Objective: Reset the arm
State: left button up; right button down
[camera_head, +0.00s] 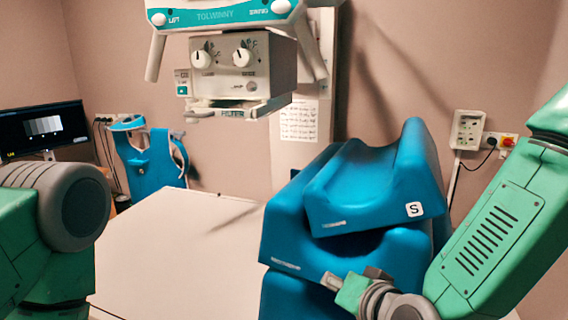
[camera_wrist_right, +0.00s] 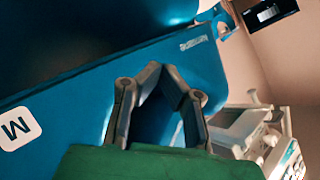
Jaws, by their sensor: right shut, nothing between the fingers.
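My right arm (camera_head: 500,225) comes in from the right in the head view and reaches low toward the middle. My right gripper (camera_wrist_right: 158,70) is shut and empty in the wrist view, its fingertips together. It is in front of a blue block marked M (camera_wrist_right: 75,100); whether it touches the block I cannot tell. In the head view the gripper is small, by the lower front of the blue stack. My left arm (camera_head: 45,225) shows at the lower left, bent; its gripper is out of view.
Blue padded supports, the top one marked S (camera_head: 365,190), stand stacked at right of centre. A white table (camera_head: 180,250) lies bare at left. The scanner head (camera_head: 240,70) hangs above.

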jog(key=s+d+f+n+g+h, duration=0.1)
jog(key=s+d+f+g, duration=0.15)
jog(key=f, duration=0.35)
jog(key=s+d+f+g, duration=0.1)
jog(key=s+d+f, duration=0.15)
jog(key=f, duration=0.35)
jog(key=s+d+f+n+g+h, duration=0.1)
jog(key=s+d+f+g, duration=0.3)
jog(key=s, duration=0.5)
jog(key=s+d+f+n+g+h, duration=0.1)
jog(key=s+d+f+g+h, duration=0.1)
jog(key=s+d+f, duration=0.6)
jog(key=s+d+f+n+g+h, duration=0.1)
jog(key=s+d+f+g, duration=0.2)
jog(key=s, duration=0.6)
pick_arm(q)
notch_tip(320, 180, down, 13)
jog(key=a+b, duration=0.2)
jog(key=b, duration=1)
jog(key=shift+r, duration=0.15)
pick_arm(e)
notch_tip(320, 180, down, 12)
jog(key=w+a+t, duration=0.1)
jog(key=w+a, duration=0.1)
jog(key=shift+w+a+n, duration=0.4)
